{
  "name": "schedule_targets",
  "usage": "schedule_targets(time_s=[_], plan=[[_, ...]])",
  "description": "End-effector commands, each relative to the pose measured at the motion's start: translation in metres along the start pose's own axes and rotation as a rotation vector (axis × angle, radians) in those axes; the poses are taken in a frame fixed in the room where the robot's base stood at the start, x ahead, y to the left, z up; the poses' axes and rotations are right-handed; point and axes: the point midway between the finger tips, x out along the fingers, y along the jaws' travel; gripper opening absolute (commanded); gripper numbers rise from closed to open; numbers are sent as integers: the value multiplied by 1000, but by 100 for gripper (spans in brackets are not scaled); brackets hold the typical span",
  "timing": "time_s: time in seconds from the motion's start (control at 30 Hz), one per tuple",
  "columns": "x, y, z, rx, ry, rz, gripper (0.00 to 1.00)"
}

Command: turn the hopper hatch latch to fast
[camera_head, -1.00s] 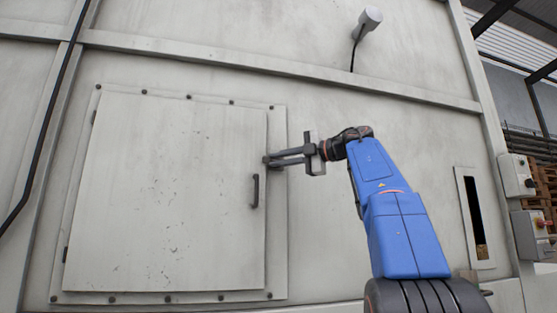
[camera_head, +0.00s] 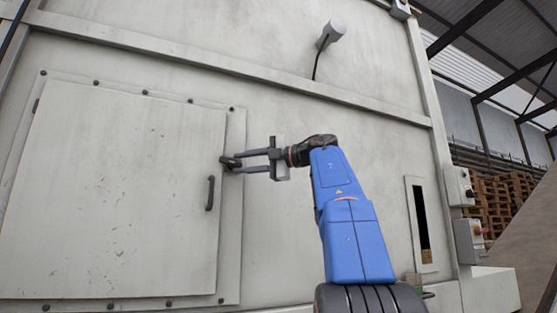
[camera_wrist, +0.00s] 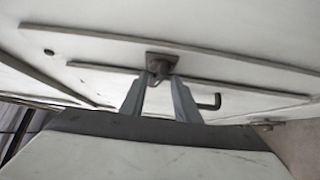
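The hatch latch (camera_head: 231,161) is a small dark fitting at the right edge of the pale hopper hatch (camera_head: 110,200). In the wrist view the latch (camera_wrist: 161,64) shows as a dark mounting plate with a short piece standing out from it. My gripper (camera_head: 240,162) reaches it from the right, with one finger above the other in the head view. In the wrist view my gripper's fingertips (camera_wrist: 161,76) lie on either side of the latch piece. I cannot tell whether they press on it or leave a small gap. The fingers partly hide the latch's position.
A dark pull handle (camera_head: 210,193) is on the hatch below the latch, and also close to the right finger in the wrist view (camera_wrist: 210,102). Bolts line the hatch frame. A narrow slot (camera_head: 422,225) and switch boxes (camera_head: 469,242) are at the right.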

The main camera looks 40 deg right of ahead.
Motion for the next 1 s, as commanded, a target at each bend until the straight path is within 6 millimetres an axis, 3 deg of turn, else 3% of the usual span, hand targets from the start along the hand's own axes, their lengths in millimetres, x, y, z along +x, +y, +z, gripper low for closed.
schedule_targets(time_s=[1.0], plan=[[-136,0,2,-1,-5,2,29]])
